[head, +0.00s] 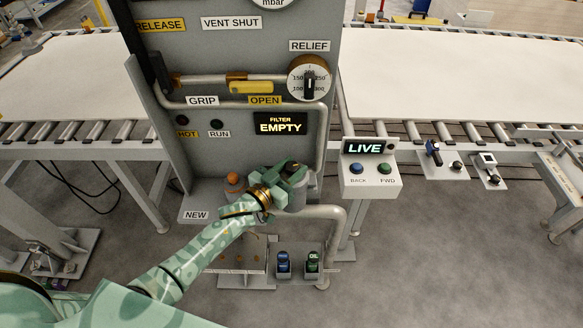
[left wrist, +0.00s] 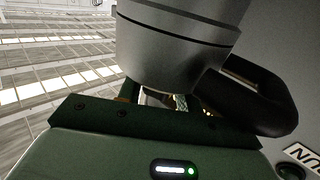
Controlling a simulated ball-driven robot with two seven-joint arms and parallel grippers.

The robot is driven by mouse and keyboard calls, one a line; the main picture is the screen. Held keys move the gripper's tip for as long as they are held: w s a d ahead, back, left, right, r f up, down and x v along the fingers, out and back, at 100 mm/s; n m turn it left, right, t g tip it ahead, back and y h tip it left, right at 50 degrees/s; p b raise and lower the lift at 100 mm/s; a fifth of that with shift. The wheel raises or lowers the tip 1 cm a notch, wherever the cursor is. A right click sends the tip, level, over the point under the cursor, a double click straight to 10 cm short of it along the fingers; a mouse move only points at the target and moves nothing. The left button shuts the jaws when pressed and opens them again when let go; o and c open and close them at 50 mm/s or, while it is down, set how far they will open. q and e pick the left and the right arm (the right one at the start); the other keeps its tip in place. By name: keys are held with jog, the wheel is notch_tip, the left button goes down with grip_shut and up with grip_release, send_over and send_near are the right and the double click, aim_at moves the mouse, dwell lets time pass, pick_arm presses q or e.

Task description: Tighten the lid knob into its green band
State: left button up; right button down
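My left gripper (head: 291,174) reaches in from the lower left to the filter housing on the grey panel, below the "FILTER EMPTY" display (head: 280,124). The grey filter canister (head: 298,182) shows partly behind the gripper. In the left wrist view the grey cylinder (left wrist: 178,45) fills the upper middle, close to the gripper's dark green body, and covers most of the fingers. I cannot tell whether the fingers are open or shut, or touching anything. The lid knob and its green band cannot be made out. My right gripper is out of view.
A shelf marked "NEW" (head: 197,215) with an orange-brown round part (head: 232,179) is left of the gripper. A pipe (head: 335,212) bends down at right. A control box reading "LIVE" (head: 370,177) and conveyors flank the panel. Blue and green bottles (head: 284,262) stand below.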

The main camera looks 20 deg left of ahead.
pick_arm(q)
jog(key=c, duration=0.3)
jog(key=shift+m+h, duration=0.3)
jog(key=shift+h, duration=0.1)
jog(key=shift+a+m+g+h, duration=0.1)
jog(key=shift+m+g+h, duration=0.75)
jog(key=shift+h, duration=0.25)
jog(key=m+g+h+b, duration=0.2)
jog(key=h, duration=0.1)
jog(key=shift+f+m+g+b, duration=0.15)
jog(key=shift+m+g+b, duration=0.2)
jog(key=shift+m+g+h+b, duration=0.7)
jog(key=shift+g+h+b, duration=0.1)
jog(key=shift+g, duration=0.2)
jog(key=o, duration=1)
jog(key=shift+c, duration=0.2)
